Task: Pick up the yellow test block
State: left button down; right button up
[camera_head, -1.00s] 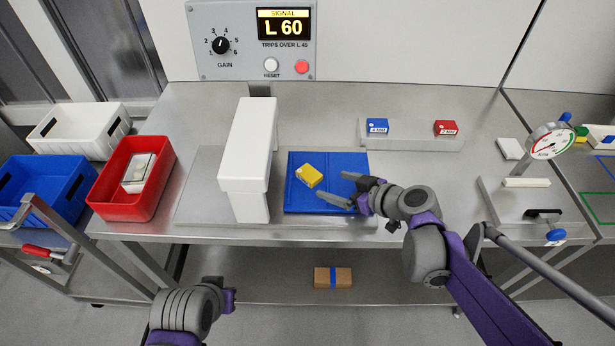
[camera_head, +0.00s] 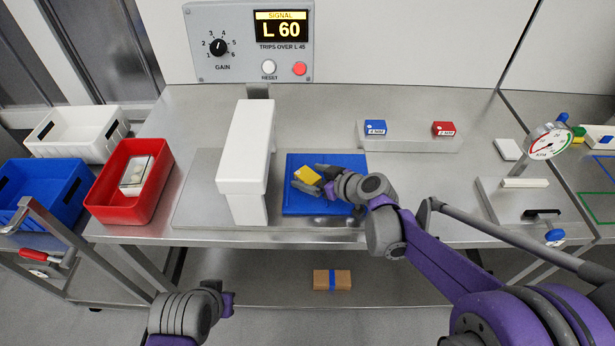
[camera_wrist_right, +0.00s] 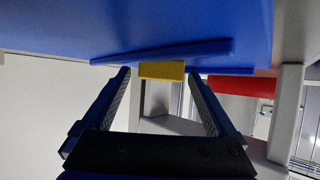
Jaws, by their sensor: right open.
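The yellow test block (camera_head: 306,174) lies at an angle on the blue mat (camera_head: 296,208), right of the white upright block. My right gripper (camera_head: 309,179) is open, low over the mat, with its fingertips at the right side of the block. In the right wrist view the yellow block (camera_wrist_right: 162,70) shows in the gap between the fingertips, at about their far end; I cannot tell whether either finger touches it.
The tall white block (camera_head: 247,150) stands close left of the mat. Blue and red blocks (camera_head: 376,127) (camera_head: 443,128) sit on a ledge behind. A red bin (camera_head: 105,213) is at the left. A gauge stand (camera_head: 545,143) is at the right.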

grip_shut()
dwell(0.3)
